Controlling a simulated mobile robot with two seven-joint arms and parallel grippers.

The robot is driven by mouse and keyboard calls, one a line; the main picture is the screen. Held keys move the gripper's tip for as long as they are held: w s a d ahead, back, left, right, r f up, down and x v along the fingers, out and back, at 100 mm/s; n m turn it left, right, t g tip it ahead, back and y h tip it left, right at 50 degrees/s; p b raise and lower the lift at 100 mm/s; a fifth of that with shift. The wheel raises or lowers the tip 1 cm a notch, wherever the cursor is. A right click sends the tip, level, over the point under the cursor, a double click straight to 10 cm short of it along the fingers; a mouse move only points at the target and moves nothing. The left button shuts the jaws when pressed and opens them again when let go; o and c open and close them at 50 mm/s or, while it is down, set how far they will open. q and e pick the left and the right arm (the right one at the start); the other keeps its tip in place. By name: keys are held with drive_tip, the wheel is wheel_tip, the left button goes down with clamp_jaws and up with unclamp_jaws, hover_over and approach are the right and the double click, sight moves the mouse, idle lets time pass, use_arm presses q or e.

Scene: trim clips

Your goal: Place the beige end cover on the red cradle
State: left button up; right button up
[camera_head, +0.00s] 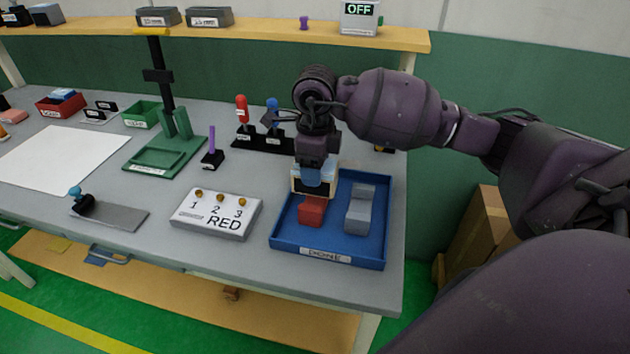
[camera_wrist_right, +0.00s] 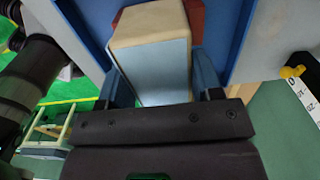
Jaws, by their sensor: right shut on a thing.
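The beige end cover (camera_head: 298,186) is in my right gripper (camera_head: 315,178), over the back part of the blue tray. In the right wrist view the cover (camera_wrist_right: 150,28) has a pale blue face and sits between the two blue fingers, which are shut on its sides. The red cradle (camera_head: 312,212) stands in the left half of the tray, just below and in front of the cover. Part of the red cradle (camera_wrist_right: 196,14) shows behind the cover in the wrist view. I cannot tell whether cover and cradle touch. My left gripper is not in view.
The blue tray (camera_head: 330,256), labelled DONE, also holds a grey cradle (camera_head: 360,212) on the right. A sign box reading RED (camera_head: 216,215) is left of the tray. Red- and blue-handled tools (camera_head: 242,110) stand behind. A shelf (camera_head: 270,32) runs along the back.

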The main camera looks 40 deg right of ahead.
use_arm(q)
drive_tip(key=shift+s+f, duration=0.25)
use_arm(e)
drive_tip(key=shift+f, duration=2.1)
drive_tip(key=shift+f, duration=0.15)
drive_tip(key=o, duration=1.1)
drive_tip(key=shift+r, duration=0.35)
wheel_tip(320, 180, up, 12)
drive_tip(key=shift+f, duration=0.15)
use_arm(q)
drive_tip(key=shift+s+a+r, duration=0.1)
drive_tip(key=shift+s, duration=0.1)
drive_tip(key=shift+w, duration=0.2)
